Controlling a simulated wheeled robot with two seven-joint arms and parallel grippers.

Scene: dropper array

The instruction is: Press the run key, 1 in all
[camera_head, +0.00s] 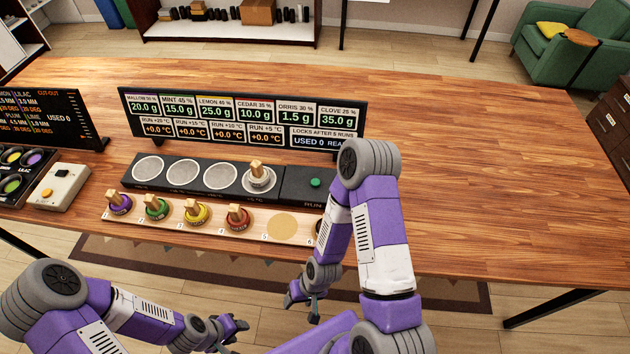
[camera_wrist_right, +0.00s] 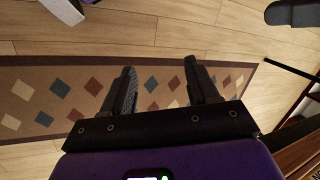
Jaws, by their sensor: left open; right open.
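The run key is a small green button (camera_head: 315,183) on the dark block at the right end of the black device, above the printed word RUN. Nothing touches it. My right gripper (camera_head: 302,300) is open and empty, low in front of the table's front edge; my right forearm rises to the right of the key. In the right wrist view its two fingers (camera_wrist_right: 160,82) are apart over the floor and a patterned rug. My left gripper (camera_head: 236,330) is open and empty, below the table's front edge at lower middle.
A display board (camera_head: 245,118) stands behind the device, reading USED 0, partly hidden by my right arm. A pale-capped dropper (camera_head: 257,178) stands on the fourth round pad. Purple, green, yellow and red droppers (camera_head: 238,216) stand in front, beside an empty tan spot (camera_head: 282,227). The table's right side is clear.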

